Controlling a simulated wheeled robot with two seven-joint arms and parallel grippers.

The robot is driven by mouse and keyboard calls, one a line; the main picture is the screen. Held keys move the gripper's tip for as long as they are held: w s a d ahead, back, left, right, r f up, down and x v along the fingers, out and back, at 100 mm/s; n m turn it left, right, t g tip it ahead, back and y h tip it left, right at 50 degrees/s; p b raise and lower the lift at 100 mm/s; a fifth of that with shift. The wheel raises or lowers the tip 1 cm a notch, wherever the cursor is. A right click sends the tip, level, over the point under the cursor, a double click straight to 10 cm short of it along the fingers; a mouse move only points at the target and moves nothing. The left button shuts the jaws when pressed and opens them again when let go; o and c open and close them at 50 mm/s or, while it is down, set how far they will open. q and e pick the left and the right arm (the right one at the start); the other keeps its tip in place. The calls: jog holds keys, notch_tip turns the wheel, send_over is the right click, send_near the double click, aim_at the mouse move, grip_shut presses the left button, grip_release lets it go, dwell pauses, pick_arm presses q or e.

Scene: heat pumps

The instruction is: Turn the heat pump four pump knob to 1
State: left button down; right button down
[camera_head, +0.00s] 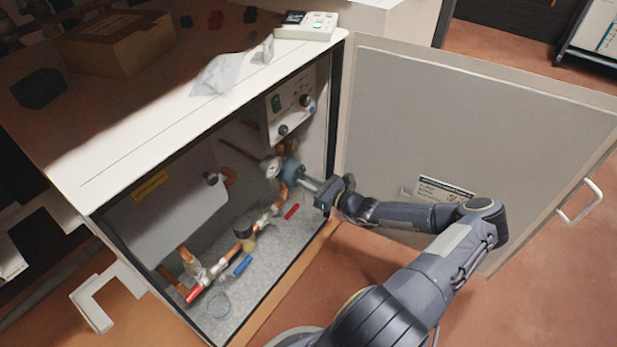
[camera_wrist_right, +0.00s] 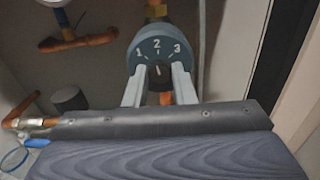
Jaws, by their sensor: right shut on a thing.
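The grey-blue heat pump four pump (camera_head: 291,171) sits on copper pipework inside the open cabinet. In the right wrist view its round face (camera_wrist_right: 158,46) carries the marks 1, 2 and 3 from left to right. The dark pump knob (camera_wrist_right: 160,77) is low on that face, between the two pale fingers of my right gripper (camera_wrist_right: 158,83). The fingers are shut on the knob. The knob's exact setting is hard to read. In the head view my right gripper (camera_head: 309,184) reaches the pump from the right. My left gripper is not in view.
The open cabinet door (camera_head: 460,130) stands behind and to the right of my arm. A control panel (camera_head: 288,108) hangs above the pump. Pipes with red-handled (camera_head: 193,293) and blue-handled (camera_head: 243,265) valves run low in the cabinet. The cabinet top (camera_head: 150,130) overhangs.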

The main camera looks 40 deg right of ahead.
jog(key=n+p, duration=0.3)
jog(key=shift+r, duration=0.2)
jog(key=shift+f+n+p, duration=0.2)
jog(key=shift+n+p, duration=1.3)
jog(key=shift+n, duration=0.5)
jog(key=c, duration=1.2)
grip_release()
jog(key=shift+s, duration=0.1)
jog(key=p+v, duration=0.2)
jog(key=v, duration=0.5)
jog(key=shift+s, duration=0.35)
jog(key=shift+d, duration=0.1)
